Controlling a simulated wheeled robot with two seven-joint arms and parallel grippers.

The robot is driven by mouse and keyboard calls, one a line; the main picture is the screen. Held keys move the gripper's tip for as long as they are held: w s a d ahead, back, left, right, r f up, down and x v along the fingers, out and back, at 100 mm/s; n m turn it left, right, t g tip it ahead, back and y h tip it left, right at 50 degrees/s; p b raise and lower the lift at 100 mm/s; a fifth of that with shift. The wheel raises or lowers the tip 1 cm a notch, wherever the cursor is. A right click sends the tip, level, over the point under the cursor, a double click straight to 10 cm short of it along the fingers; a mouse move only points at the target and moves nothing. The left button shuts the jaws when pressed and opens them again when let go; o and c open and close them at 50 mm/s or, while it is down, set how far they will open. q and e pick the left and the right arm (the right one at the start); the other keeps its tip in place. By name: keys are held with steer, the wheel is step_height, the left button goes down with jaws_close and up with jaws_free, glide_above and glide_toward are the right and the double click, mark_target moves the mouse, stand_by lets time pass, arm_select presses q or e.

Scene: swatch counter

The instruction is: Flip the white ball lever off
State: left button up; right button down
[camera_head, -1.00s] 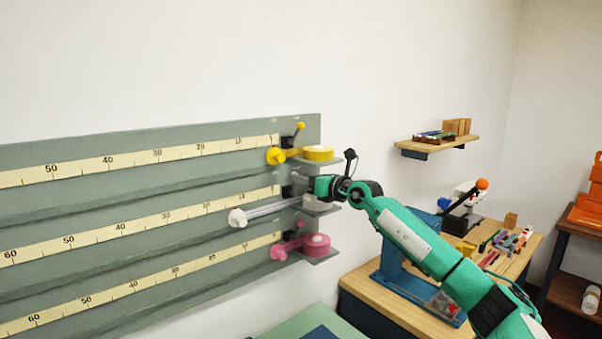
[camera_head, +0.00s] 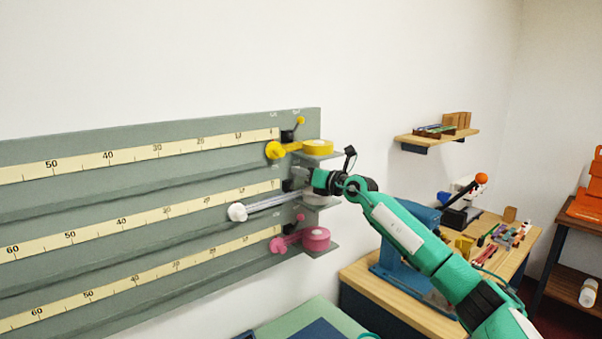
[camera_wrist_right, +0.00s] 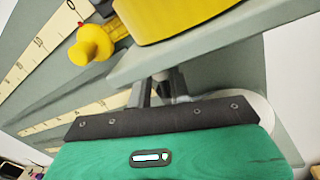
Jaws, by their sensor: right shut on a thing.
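The white ball lever is on the middle row of the grey-green board. Its dark mount (camera_head: 287,186) shows, but its ball is hidden at my right gripper (camera_head: 304,178). My right gripper is shut there, beside the white roll (camera_head: 316,200) and its pale arm with a white end knob (camera_head: 237,212). In the right wrist view, the fingers (camera_wrist_right: 162,84) are close together below a grey shelf; what is between them is too small to make out. My left gripper is out of view.
A yellow roll (camera_head: 317,147) on a shelf sits just above my gripper, and a pink roll (camera_head: 316,238) just below. Yellow (camera_head: 300,121) and pink (camera_head: 300,217) ball levers stand on neighbouring rows. A cluttered wooden bench (camera_head: 400,300) is at the right.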

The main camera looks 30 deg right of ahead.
steer(key=m, duration=0.1)
steer(key=d+m+p, duration=0.1)
steer(key=shift+f+m+t, duration=0.2)
steer(key=shift+m+t, duration=0.1)
steer(key=shift+m, duration=0.1)
steer(key=shift+d+f+m+p, duration=0.2)
steer(key=shift+m+p, duration=0.15)
steer(key=shift+m, duration=0.15)
steer(key=c, duration=1.3)
jaws_free()
steer(key=shift+w, duration=0.1)
